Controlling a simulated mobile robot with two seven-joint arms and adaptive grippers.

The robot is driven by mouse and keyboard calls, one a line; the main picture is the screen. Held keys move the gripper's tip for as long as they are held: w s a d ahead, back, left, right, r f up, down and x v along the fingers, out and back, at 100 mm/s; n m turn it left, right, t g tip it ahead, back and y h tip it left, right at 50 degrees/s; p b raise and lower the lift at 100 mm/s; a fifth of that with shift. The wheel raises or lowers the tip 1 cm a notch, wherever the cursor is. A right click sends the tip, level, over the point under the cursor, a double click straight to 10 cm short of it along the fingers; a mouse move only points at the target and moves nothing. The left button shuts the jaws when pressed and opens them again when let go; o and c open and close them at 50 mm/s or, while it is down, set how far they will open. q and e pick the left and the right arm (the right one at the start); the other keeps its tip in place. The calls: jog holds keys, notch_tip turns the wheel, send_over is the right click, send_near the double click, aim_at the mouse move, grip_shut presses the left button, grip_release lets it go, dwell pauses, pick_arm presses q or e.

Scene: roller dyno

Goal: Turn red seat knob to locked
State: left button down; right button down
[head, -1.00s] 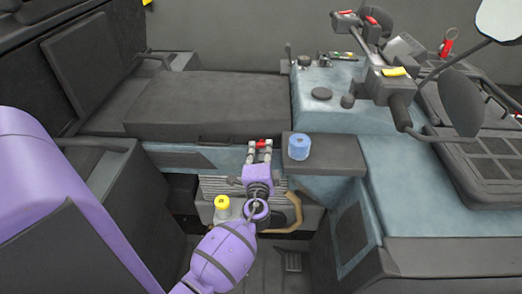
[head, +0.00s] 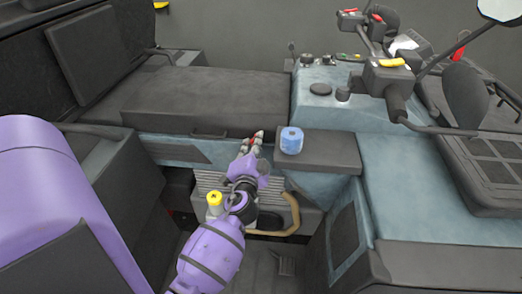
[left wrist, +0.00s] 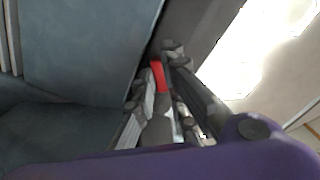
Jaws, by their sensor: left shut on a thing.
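The red seat knob shows as a small red piece in the left wrist view (left wrist: 158,76), between the fingers of my left gripper (left wrist: 162,92). In the head view my left gripper (head: 252,143) is at the front edge of the dark seat, left of the blue cylinder, and a bit of red shows at its fingertips. It is shut on the knob, and its fingers hide most of it. The knob's lock marking cannot be made out. My right gripper is in neither view.
A blue cylinder (head: 291,140) stands on a dark ledge (head: 335,150) just right of the gripper. A yellow-capped bottle-like part (head: 214,202) and a tan curved handle (head: 292,215) are below. The dark seat (head: 190,100) lies behind.

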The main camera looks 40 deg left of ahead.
pick_arm(q)
jog(key=n+b, duration=0.1)
jog(key=n, duration=0.9)
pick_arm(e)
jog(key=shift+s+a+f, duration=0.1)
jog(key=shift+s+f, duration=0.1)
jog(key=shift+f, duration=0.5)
pick_arm(q)
jog(key=shift+n, duration=0.5)
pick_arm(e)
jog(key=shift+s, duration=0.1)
pick_arm(q)
jog(key=c, duration=1.8)
grip_release()
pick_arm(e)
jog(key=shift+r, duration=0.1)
pick_arm(q)
jog(key=shift+s, duration=0.1)
jog(key=v, duration=1.2)
